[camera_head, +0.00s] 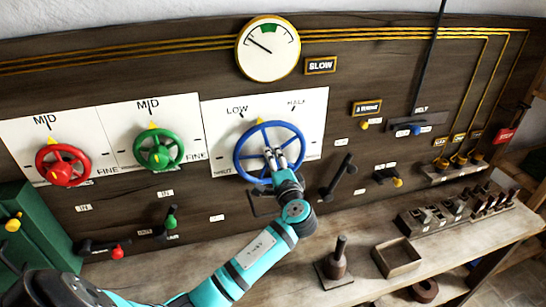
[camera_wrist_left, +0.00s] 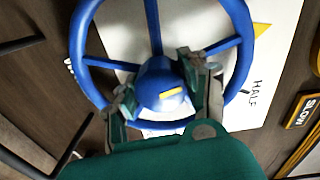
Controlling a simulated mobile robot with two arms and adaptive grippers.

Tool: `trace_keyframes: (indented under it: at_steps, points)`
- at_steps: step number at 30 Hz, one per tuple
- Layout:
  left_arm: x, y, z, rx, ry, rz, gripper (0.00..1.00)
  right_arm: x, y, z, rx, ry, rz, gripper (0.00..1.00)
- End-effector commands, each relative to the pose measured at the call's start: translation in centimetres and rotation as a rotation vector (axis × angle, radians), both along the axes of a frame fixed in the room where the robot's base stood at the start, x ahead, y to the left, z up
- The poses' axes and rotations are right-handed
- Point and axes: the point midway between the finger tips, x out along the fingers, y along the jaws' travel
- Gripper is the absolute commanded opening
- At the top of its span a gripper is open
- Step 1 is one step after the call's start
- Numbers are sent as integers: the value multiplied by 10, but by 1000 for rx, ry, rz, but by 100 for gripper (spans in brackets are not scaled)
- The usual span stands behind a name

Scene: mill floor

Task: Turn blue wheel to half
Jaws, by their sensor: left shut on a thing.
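The blue wheel (camera_head: 240,152) is mounted on a white plate (camera_head: 222,103) marked LOW and HALF along the top. Its yellow pointer (camera_head: 259,121) is at the top of the rim, between LOW and HALF. My left gripper (camera_head: 275,153) is at the wheel's face. In the left wrist view, the fingers of my left gripper (camera_wrist_left: 160,80) lie on either side of the hub of the blue wheel (camera_wrist_left: 160,83), shut on the wheel. The HALF label (camera_wrist_left: 257,94) shows at the right there. My right gripper is not in view.
A red wheel (camera_head: 61,170) and a green wheel (camera_head: 158,150) are at the left. A gauge (camera_head: 268,49) hangs above, beside a SLOW sign (camera_head: 321,65). A black lever (camera_head: 340,176) stands close right of my gripper.

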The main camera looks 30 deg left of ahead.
Motion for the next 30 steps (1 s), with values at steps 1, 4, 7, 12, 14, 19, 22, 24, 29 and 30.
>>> trace_keyframes:
  at_steps: [1,4,7,12,14,19,22,24,29,30]
  points:
    - [0,0,3,29,36,0,12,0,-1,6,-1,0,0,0]
    - [0,0,3,90,107,0,12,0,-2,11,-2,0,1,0]
    - [0,0,2,154,179,0,12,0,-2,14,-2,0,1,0]
    - [0,0,2,255,297,-1,12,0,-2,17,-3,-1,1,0]
    - [1,0,2,288,336,-1,12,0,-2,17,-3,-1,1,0]
    - [1,0,1,372,435,-1,12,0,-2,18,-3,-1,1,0]
    - [1,-1,1,411,481,-1,12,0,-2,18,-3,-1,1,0]
    - [1,-1,1,434,508,-1,12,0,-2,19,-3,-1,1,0]
    - [1,-1,1,472,554,-2,12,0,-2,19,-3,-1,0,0]
    - [1,-1,1,479,562,-1,12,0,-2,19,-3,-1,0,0]
